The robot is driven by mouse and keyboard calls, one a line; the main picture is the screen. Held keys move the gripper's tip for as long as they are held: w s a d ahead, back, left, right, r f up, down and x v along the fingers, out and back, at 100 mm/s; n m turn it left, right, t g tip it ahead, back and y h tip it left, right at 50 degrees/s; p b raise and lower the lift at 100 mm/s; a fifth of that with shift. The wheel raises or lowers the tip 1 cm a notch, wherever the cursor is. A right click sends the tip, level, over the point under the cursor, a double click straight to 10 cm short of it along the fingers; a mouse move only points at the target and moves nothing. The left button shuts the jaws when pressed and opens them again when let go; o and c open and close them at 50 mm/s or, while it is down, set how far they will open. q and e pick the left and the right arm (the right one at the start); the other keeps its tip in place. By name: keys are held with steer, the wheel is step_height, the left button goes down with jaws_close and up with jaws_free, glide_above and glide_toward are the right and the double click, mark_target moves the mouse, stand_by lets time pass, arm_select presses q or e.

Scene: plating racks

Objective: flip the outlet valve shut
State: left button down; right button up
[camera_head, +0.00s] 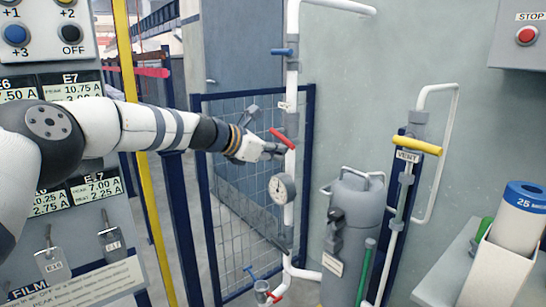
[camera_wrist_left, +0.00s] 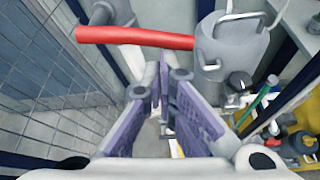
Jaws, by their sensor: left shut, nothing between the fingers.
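A red valve lever (camera_head: 284,138) sits on the vertical white pipe (camera_head: 292,75), slanting down to the right. A small tag (camera_head: 286,105) above it is too small to read, so I cannot confirm which valve is the outlet. My left gripper (camera_head: 283,149) is shut and empty at the pipe, just below the lever; contact is unclear. In the left wrist view the red lever (camera_wrist_left: 140,38) crosses above and beyond the shut fingers (camera_wrist_left: 166,90). My right gripper is not in view.
A blue lever (camera_head: 283,52) is higher on the pipe, and a pressure gauge (camera_head: 282,188) lower. A grey tank (camera_head: 352,240) and a yellow lever (camera_head: 417,145) at the VENT sign stand right. A mesh gate (camera_head: 235,200) is behind my arm. Small blue and red handles (camera_head: 277,296) are low down.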

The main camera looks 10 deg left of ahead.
arm_select(q)
steer(key=shift+d+r+n+h, duration=0.2)
steer(key=shift+r+n+h, duration=0.1)
steer(key=shift+r+n, duration=0.15)
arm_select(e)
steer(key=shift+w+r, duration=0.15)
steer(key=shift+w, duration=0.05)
arm_select(q)
steer(key=shift+s+r, duration=0.1)
steer(key=shift+r, duration=0.05)
step_height(320, 180, down, 5)
steer(key=b, duration=0.1)
steer(key=r+p+v, duration=0.1)
steer(key=p+v, duration=0.1)
steer(key=v, duration=0.8)
steer(key=shift+a+p, duration=0.2)
steer(key=shift+p, duration=0.1)
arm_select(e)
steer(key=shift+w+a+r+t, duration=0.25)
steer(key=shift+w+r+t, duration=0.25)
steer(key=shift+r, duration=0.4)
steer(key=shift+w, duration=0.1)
